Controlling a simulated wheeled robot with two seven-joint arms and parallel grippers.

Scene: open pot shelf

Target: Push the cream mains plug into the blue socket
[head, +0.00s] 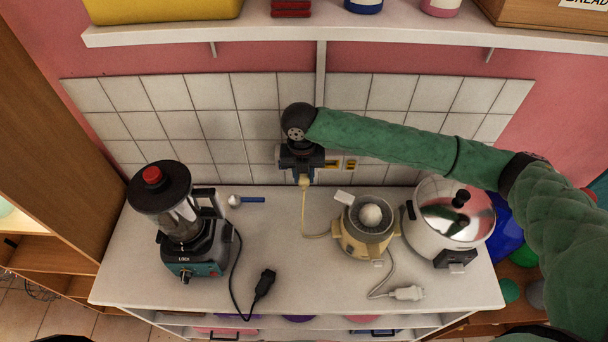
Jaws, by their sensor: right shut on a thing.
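My right gripper (303,175) is up against the tiled wall at the back of the counter. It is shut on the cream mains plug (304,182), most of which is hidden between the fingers. The plug's cream cord hangs down to the counter and runs right to the cream citrus juicer (365,228). I cannot make out the blue socket clearly; the gripper covers the wall there. Whether the plug touches or enters a socket I cannot tell. My left gripper is not in view.
Yellow sockets (350,164) show right of the gripper. A blender (182,215) with a black plug (265,283) stands left. A lidded steel pot (448,222) stands right, and a white plug (408,293) lies in front. A shelf (270,37) runs above.

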